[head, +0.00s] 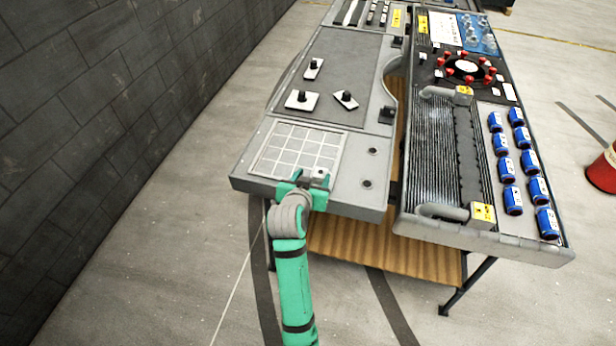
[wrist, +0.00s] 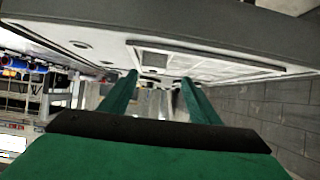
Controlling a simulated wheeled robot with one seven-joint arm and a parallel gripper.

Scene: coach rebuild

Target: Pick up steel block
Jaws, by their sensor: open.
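My gripper (head: 307,181) is green and open at the near edge of the left table, beside the lower right corner of the white grid plate. A small grey piece (head: 320,174), possibly the steel block, shows at its fingertips, largely hidden by the gripper. I cannot tell whether the fingers touch it. In the wrist view, the two green fingers of my gripper (wrist: 156,82) are spread apart, with small grey and dark shapes between their tips, too small to make out.
The grid plate (head: 278,150) lies on the grey left table (head: 345,190). Black-knobbed white pieces (head: 301,101) stand behind it. The right table holds a ribbed unit (head: 438,150) and several blue cans (head: 513,200). A dark wall (head: 90,110) runs along the left.

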